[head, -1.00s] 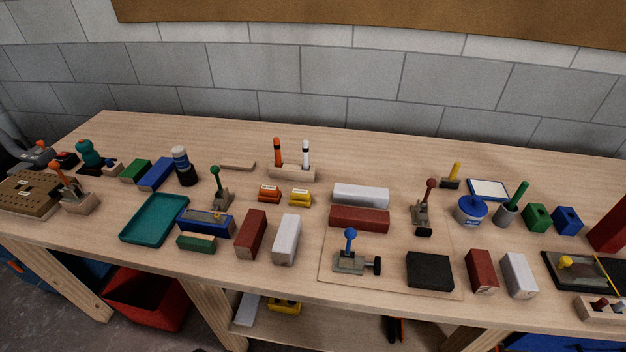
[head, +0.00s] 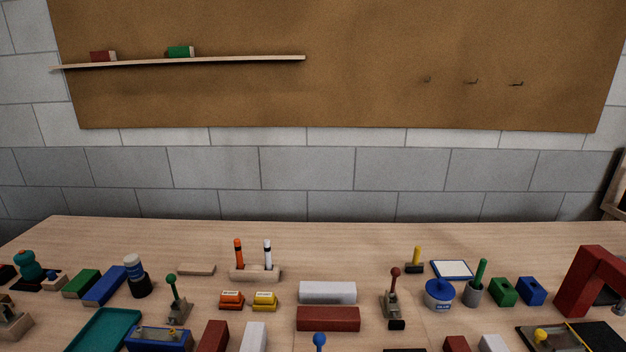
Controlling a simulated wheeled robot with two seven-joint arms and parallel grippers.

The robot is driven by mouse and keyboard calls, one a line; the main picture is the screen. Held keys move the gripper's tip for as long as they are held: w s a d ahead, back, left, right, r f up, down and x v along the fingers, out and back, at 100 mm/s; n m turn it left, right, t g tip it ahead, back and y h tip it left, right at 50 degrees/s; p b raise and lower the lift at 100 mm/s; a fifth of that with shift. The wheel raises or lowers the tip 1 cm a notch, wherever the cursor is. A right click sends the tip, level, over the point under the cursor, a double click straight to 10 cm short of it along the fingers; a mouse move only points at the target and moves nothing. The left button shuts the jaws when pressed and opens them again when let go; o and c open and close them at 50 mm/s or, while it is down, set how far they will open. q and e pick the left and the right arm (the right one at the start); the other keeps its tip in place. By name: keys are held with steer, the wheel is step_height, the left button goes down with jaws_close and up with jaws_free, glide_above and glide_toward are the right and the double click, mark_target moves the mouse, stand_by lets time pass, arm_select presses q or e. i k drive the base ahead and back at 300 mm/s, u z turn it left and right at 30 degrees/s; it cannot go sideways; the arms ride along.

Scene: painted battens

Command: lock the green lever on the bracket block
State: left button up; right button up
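A green-knobbed lever (head: 172,287) stands up from a small grey bracket block (head: 179,312) on the left half of the bench, behind a blue block with a metal top. The lever is roughly upright, with a slight lean. I cannot tell from here whether it is locked. A similar lever with a dark red knob (head: 394,287) stands right of centre. The blue knob (head: 319,340) of another lever shows at the bottom edge; its base is cut off. Neither of my grippers is in view.
The bench (head: 340,240) is crowded toward the front, clear along the back. A teal tray (head: 103,330) lies left of the blue block (head: 160,338). Red and white battens (head: 328,318) lie in the middle. A red arch (head: 585,281) stands at right. A shelf (head: 200,60) hangs on the brown board.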

mark_target(171, 279)
steer(key=u, duration=0.35)
steer(key=k, duration=0.8)
steer(key=u, duration=0.55)
steer(key=k, duration=0.55)
steer(key=z, duration=0.5)
steer(key=i, duration=0.85)
steer(key=z, duration=0.4)
